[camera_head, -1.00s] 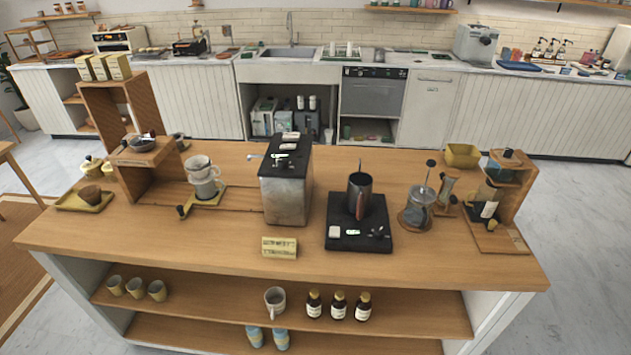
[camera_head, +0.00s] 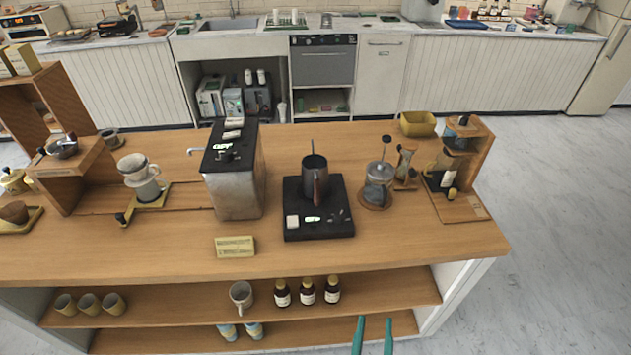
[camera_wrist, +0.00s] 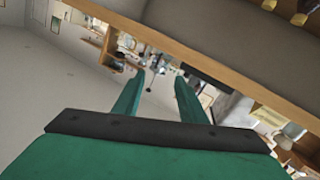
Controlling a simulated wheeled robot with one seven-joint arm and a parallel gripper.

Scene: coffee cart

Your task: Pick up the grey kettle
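The grey kettle (camera_head: 316,179) is a dark grey vessel with a brown handle facing the front. It stands upright on a black base (camera_head: 319,229) on the wooden counter, near the middle of the head view. A thin stem sticks up from its top. My gripper (camera_head: 373,322) shows at the bottom of the head view, below and to the right of the kettle, in front of the counter's lower shelves. Its two teal fingers are apart with nothing between them. They also show spread in the wrist view (camera_wrist: 158,78). I cannot make out the kettle in the wrist view.
A metal machine with a black top (camera_head: 233,190) stands left of the kettle. A glass press (camera_head: 378,184) stands close on its right, beside a wooden stand (camera_head: 478,170). A small sign (camera_head: 235,246) is at the front. Brown bottles (camera_head: 307,291) sit on the shelf.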

